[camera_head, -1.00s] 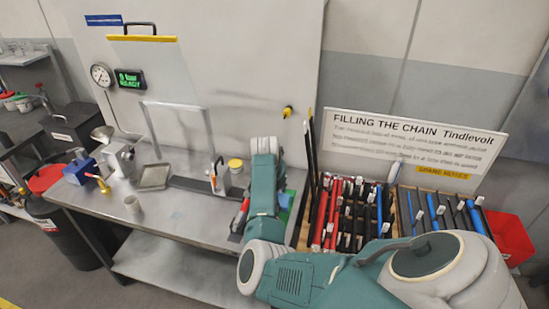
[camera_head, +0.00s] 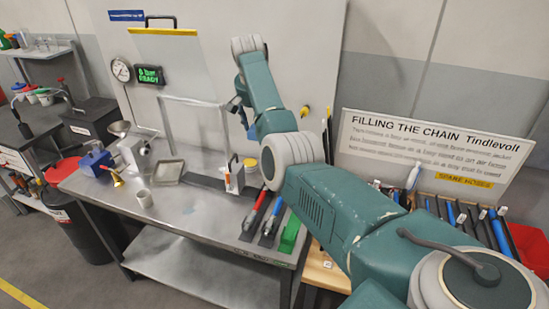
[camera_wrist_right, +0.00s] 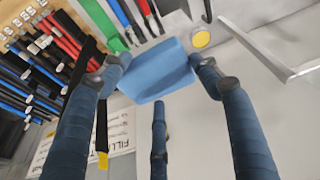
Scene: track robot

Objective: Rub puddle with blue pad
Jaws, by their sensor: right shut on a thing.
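My right gripper (camera_wrist_right: 158,78) is shut on the blue pad (camera_wrist_right: 160,66), a soft-looking block held between its fingers in the right wrist view. In the head view my right gripper (camera_head: 238,108) is raised above the back of the metal bench (camera_head: 215,225), near the wall panel, small and partly hidden by the arm. A faint bluish patch (camera_head: 188,219) shows on the bench top, left of the tools; I cannot tell surely that it is the puddle. The pad is in the air, apart from the bench. My left gripper is not in view.
The front middle is clear.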

